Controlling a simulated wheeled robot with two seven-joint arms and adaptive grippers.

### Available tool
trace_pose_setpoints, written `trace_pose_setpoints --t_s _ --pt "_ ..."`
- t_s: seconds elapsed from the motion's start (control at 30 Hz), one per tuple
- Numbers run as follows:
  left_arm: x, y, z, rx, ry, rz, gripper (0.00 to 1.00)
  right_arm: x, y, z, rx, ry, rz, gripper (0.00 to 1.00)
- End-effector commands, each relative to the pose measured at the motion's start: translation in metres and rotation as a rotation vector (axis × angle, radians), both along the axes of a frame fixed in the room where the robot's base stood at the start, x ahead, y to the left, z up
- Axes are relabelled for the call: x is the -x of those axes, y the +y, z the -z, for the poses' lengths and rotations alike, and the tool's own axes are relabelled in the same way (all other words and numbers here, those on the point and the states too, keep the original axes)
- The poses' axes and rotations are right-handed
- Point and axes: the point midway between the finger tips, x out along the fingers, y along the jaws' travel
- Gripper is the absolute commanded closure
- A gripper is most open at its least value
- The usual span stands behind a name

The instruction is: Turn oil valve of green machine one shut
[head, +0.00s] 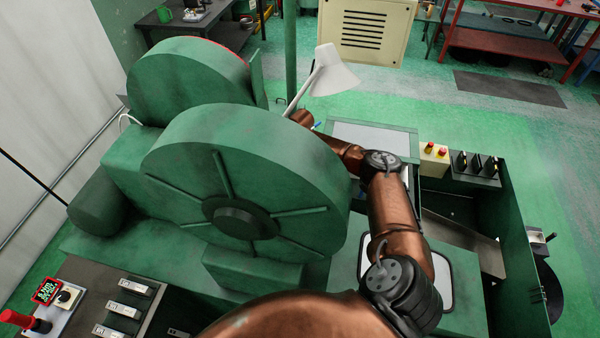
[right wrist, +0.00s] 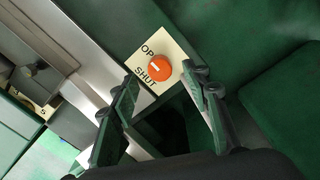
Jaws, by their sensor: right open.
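The green machine (head: 240,180) with its large round flywheel housings fills the middle of the head view. The oil valve (right wrist: 158,68) is an orange round knob with a white mark, on a cream plate (right wrist: 172,45) lettered "OP…" and "SHUT", in the right wrist view. Its white mark points between the two words, as far as I can tell. My right gripper (right wrist: 163,91) is open, its two fingers on either side below the knob; I cannot tell whether they touch it. In the head view my right arm reaches over the machine and its gripper is hidden. My left gripper is not in view.
A white lamp (head: 332,75) stands behind the flywheel. A yellow box with red buttons (head: 434,155) and black switches (head: 477,163) sit right of my arm. A panel with switches and a red handle (head: 28,320) is at lower left. Green floor lies open at right.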

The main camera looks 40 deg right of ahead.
Motion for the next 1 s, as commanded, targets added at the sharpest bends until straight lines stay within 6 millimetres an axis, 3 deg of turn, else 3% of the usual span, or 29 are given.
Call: trace_pose_setpoints --t_s 0.1,0.2,0.5,0.6,1.0 --pt "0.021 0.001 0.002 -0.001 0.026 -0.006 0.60 0.000 0.000 0.019 -0.001 0.001 0.001 0.57" --pt "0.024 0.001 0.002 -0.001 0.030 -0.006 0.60 -0.001 0.000 0.029 -0.002 0.000 0.000 0.57" --pt "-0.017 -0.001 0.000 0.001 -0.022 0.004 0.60 -0.002 0.001 0.037 0.000 -0.001 -0.002 0.57" --pt "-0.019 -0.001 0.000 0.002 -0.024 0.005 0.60 -0.002 0.001 0.037 0.000 -0.001 -0.004 0.57" --pt "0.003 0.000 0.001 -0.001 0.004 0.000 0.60 -0.003 0.002 0.037 0.000 -0.001 -0.004 0.84"
